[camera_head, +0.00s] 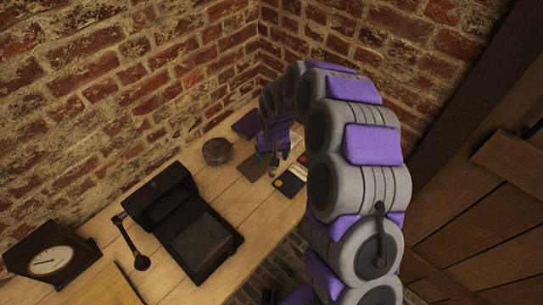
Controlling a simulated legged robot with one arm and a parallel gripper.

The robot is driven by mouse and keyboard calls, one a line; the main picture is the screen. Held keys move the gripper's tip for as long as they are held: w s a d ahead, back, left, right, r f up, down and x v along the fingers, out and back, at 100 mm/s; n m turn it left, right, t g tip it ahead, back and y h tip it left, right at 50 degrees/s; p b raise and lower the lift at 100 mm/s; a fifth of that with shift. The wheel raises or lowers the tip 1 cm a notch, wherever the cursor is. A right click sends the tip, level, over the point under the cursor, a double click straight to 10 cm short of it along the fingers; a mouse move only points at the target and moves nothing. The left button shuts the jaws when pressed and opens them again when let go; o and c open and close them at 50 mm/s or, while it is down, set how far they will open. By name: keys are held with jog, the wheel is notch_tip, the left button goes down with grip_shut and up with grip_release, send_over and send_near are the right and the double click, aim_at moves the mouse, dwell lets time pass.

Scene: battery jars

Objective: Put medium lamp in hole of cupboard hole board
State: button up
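My gripper (268,158) is at the far end of my arm, low over the back part of the wooden table, next to some small flat items. It is small and partly shaded in this view, so I cannot tell whether its fingers are open or shut. A tiny pale thing (272,172) shows just below the fingers; I cannot tell whether it is a lamp or whether the gripper touches it. I cannot make out a medium lamp or a cupboard hole board with certainty.
On the table (245,205) stand a black clock (52,260), a black box-like device (200,240), a lever with a round knob (141,262) and a round dark pot (216,151). Dark flat cards (290,182) lie near the gripper. Brick walls (120,80) close off the back.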

notch_tip(320, 180, up, 11)
jog(key=s+p, duration=0.1)
jog(key=p, duration=0.1)
jog(key=shift+d+r, duration=0.2)
jog(key=shift+d, duration=0.2)
jog(key=s+d+r, duration=0.4)
jog(key=s+d, duration=0.1)
jog(key=s, duration=0.4)
jog(key=s+d+r+m+g, duration=0.1)
jog(key=s+d+r, duration=0.3)
jog(key=s, duration=0.5)
jog(key=s+d+r+m+g, duration=0.1)
jog(key=s+d+r, duration=0.3)
jog(key=s, duration=0.6)
jog(key=d, duration=0.2)
jog(key=shift+d+r+h, duration=0.2)
jog(key=shift+d+h, duration=0.1)
jog(key=shift+h, duration=0.1)
jog(key=shift+m+g, duration=0.4)
jog(key=shift+m, duration=0.3)
jog(key=s, duration=0.2)
jog(key=s+d, duration=0.1)
jog(key=s, duration=0.5)
jog(key=shift+s+d+f, duration=0.1)
jog(key=shift+d, duration=0.3)
jog(key=shift+c, duration=0.3)
jog(key=shift+s, duration=0.25)
jog(key=c, duration=0.3)
